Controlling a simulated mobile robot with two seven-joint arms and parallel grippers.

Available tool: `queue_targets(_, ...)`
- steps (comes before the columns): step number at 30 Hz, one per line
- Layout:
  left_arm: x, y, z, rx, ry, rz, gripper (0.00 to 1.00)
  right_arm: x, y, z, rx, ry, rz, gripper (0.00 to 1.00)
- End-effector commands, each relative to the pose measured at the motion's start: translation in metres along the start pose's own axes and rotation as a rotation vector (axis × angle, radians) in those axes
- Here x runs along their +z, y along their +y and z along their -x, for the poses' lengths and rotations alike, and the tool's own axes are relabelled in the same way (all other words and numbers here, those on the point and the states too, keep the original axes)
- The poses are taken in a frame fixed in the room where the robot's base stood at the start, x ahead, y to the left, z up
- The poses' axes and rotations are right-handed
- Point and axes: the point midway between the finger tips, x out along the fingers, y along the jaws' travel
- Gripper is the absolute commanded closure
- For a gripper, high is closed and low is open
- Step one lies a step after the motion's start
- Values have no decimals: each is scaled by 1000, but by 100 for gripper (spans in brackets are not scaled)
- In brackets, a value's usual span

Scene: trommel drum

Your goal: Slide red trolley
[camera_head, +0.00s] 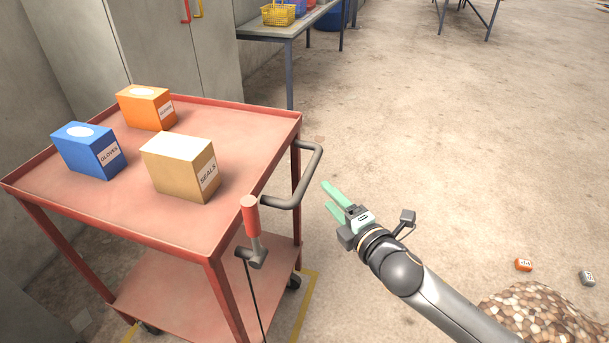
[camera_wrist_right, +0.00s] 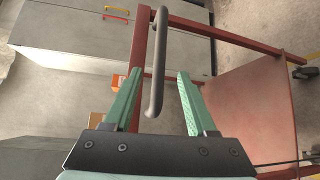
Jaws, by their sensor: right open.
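The red trolley (camera_head: 100,213) stands at the left of the head view, with a top tray and a lower shelf. Its grey bar handle (camera_head: 314,165) sticks out from its right side. My right gripper (camera_head: 331,199) is open and empty, just right of the handle and apart from it in the head view. In the right wrist view, the handle (camera_wrist_right: 156,70) lies between the two green fingers (camera_wrist_right: 158,88), ahead of them or level with them; I cannot tell which. My left gripper is out of view.
On the trolley are a blue gloves box (camera_head: 88,150), an orange box (camera_head: 146,107) and a tan seals box (camera_head: 181,167). A red-handled tool (camera_head: 251,218) hangs at its near corner. A grey cabinet (camera_head: 180,50) stands behind.

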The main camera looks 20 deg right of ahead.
Motion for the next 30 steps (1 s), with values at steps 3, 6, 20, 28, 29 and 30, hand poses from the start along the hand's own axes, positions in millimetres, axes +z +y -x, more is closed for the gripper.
queue_targets(3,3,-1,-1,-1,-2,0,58,0,1,-19,4,-2,-3,43)
queue_targets(6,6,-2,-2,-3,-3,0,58,0,1,-37,3,-1,-3,43)
queue_targets(20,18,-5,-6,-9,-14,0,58,0,0,-105,0,0,-3,43)
queue_targets(28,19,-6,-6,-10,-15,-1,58,0,0,-112,0,1,-4,43)
queue_targets(29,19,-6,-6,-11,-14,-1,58,0,0,-112,0,1,-4,43)
queue_targets(30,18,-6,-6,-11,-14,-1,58,0,0,-112,0,1,-4,43)
